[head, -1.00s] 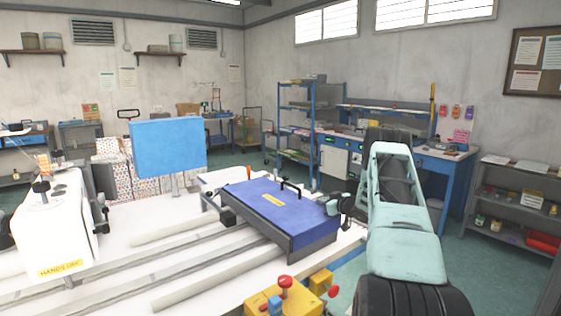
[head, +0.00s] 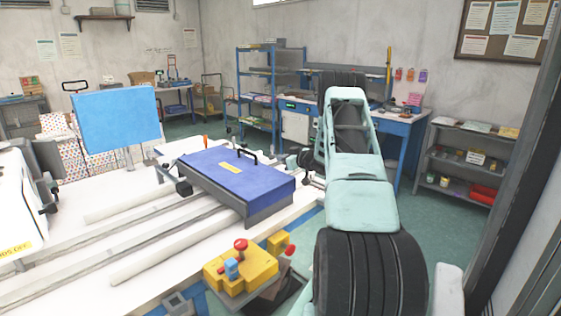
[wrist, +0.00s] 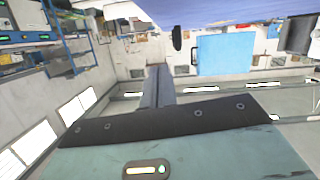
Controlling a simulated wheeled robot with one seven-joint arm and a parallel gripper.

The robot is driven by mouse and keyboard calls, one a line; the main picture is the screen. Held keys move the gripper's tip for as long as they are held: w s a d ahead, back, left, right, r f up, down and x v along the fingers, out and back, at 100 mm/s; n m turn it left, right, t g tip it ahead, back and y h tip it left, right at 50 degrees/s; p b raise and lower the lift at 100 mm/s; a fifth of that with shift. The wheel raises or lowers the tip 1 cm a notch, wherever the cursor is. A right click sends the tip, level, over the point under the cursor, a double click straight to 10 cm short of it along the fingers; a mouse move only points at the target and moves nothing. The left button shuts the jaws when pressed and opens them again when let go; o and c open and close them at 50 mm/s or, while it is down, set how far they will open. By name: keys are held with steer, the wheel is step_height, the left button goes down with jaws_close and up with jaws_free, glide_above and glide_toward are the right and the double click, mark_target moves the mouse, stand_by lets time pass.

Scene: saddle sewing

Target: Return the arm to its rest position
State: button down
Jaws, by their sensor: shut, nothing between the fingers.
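My arm (head: 362,170) is teal with black ribbed joints and stands bent at the right of the head view. My gripper (head: 294,163) shows small behind the right end of the blue-topped box, partly hidden; I cannot tell the gap between them. In the wrist view its fingers (wrist: 157,88) are together and empty, pointing into the room. The wrist picture is upside down, with the bright windows at the bottom left.
The blue-topped box (head: 225,174) lies on the white machine table (head: 90,255), left of my arm. A yellow control box (head: 240,268) with a red knob stands close to the arm. A blue panel (head: 117,120) stands behind. Open floor and a grey shelf (head: 465,165) lie to the right.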

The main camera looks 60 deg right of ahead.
steer(key=b+v, duration=0.1)
steer(key=v, duration=0.6)
steer(key=shift+s+d+b, duration=0.1)
steer(key=shift+s+b, duration=0.1)
steer(key=shift+b, duration=0.15)
